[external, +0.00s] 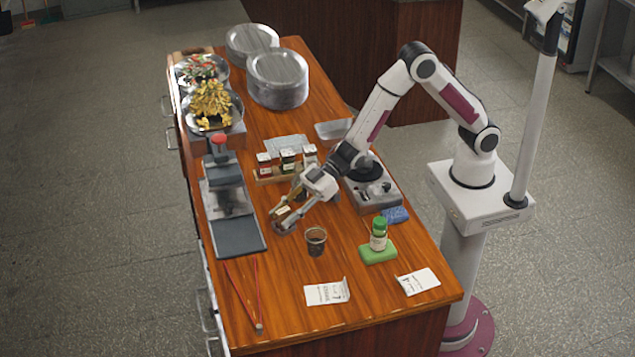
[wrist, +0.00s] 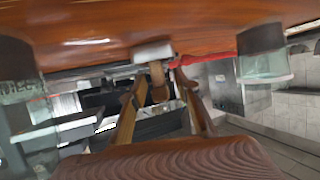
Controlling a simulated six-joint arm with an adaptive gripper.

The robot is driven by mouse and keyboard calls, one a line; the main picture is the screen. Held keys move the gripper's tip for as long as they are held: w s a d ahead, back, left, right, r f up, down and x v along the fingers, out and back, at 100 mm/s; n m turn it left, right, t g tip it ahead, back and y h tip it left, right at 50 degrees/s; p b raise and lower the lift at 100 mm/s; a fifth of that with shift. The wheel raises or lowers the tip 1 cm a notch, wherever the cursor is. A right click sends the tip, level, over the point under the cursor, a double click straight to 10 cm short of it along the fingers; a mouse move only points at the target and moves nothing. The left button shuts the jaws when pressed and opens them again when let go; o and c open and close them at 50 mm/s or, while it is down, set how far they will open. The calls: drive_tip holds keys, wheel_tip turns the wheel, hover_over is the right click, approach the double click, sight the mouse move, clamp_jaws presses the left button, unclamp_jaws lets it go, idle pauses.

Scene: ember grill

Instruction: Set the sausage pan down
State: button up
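My gripper (external: 284,216) is low over the middle of the counter (external: 320,285), left of the grey burner unit (external: 372,194). A small brown and grey item shows at its fingertips, partly hidden by the fingers. I cannot tell whether it is held or is part of the sausage pan. In the wrist view, a ridged brown wooden-looking piece (wrist: 170,160) fills the bottom, with slim brown bars beyond it. The fingers appear wide apart there. I cannot make out sausages in either view.
A dark cup (external: 316,241), a green-capped bottle (external: 378,235) and red tongs (external: 245,292) are near the gripper. A rack of jars (external: 286,164) stands behind it. A press with a grey plate (external: 238,237) is left. Steel plates (external: 278,82) are stacked at the back.

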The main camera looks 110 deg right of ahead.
drive_tip(key=shift+s+d+r, duration=0.1)
drive_tip(key=shift+s+r, duration=0.1)
drive_tip(key=shift+r, duration=0.1)
drive_tip(key=v, duration=1.1)
drive_tip(key=shift+s, duration=0.25)
drive_tip(key=shift+d, duration=0.1)
idle(0.6)
